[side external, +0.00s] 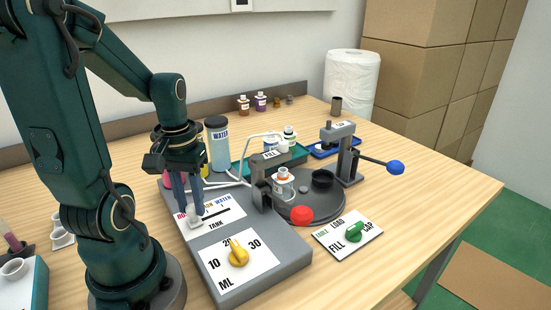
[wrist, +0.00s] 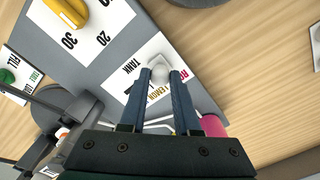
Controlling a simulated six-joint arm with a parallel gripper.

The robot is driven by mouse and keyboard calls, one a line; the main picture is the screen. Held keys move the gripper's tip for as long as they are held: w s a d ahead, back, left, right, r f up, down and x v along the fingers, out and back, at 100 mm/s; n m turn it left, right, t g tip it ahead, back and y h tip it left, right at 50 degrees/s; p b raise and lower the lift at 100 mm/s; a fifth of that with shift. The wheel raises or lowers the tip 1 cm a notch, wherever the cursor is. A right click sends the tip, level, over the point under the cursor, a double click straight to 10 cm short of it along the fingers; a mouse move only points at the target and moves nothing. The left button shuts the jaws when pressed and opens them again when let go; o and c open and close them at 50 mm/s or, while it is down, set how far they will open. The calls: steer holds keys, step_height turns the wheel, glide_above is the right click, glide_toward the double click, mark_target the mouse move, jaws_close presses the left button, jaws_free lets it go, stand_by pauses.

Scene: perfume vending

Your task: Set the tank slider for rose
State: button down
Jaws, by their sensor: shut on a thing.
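The tank slider panel is a white plate (side external: 225,222) marked TANK, with a row of color names along its slot. Its pale slider knob (side external: 195,216) is at the left end of the slot, beside the red rose label, which is partly covered by my fingers. My gripper (side external: 192,206) points down and is shut on the knob. In the wrist view the knob (wrist: 160,71) sits between the two blue-grey fingertips of my gripper (wrist: 161,78). The dark slot runs off to the right of the knob in the side view, toward the water label.
A yellow ML dial (side external: 238,253) stands in front on the same grey base (side external: 277,288). A green dial (side external: 355,231) is at the right. A turntable (side external: 318,212) with a bottle (side external: 283,186) and a red knob (side external: 301,215) lie behind. A water tank (side external: 218,150) stands behind my gripper.

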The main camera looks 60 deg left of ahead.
mark_target(189, 208)
steer(key=shift+s, duration=0.25)
steer(key=c, duration=0.6)
jaws_free()
steer(key=shift+r, duration=2.55)
